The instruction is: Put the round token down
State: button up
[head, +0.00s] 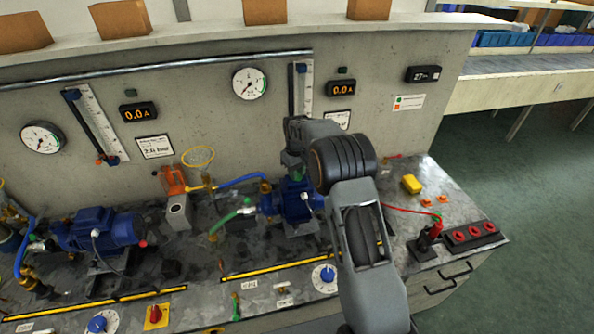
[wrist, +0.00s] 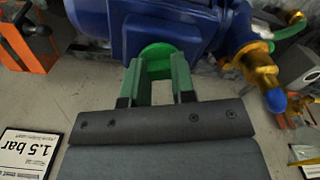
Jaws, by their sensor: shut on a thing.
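The round token (wrist: 157,58) is a green disc in the wrist view. It sits between the tips of my gripper's two green-faced fingers (wrist: 157,82), and the gripper is shut on it. Just beyond it in that view is a blue pump body (wrist: 165,22); I cannot tell if the token touches it. In the head view my gripper (head: 292,168) is above the blue pump (head: 296,202), in front of the wall. The token cannot be made out clearly there.
A second blue pump (head: 98,229) stands at the left of the bench. A yellow block (head: 411,184) and a red socket strip (head: 474,234) lie at the right. A 1.5 bar sign (wrist: 27,152) is near my gripper.

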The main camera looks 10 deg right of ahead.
jog(key=shift+f, duration=0.2)
jog(key=o, duration=0.9)
jog(key=s+r+m+t+b, duration=0.1)
jog(key=s+r, duration=0.2)
jog(key=r, duration=0.6)
jog(key=s+r+b, duration=0.1)
jog(key=s+r, duration=0.2)
jog(key=r, duration=0.6)
jog(key=s+f+m+t, duration=0.3)
jog(key=s, duration=2.3)
jog(key=shift+m+t, duration=0.3)
jog(key=shift+t, duration=0.1)
jog(key=shift+d, duration=0.1)
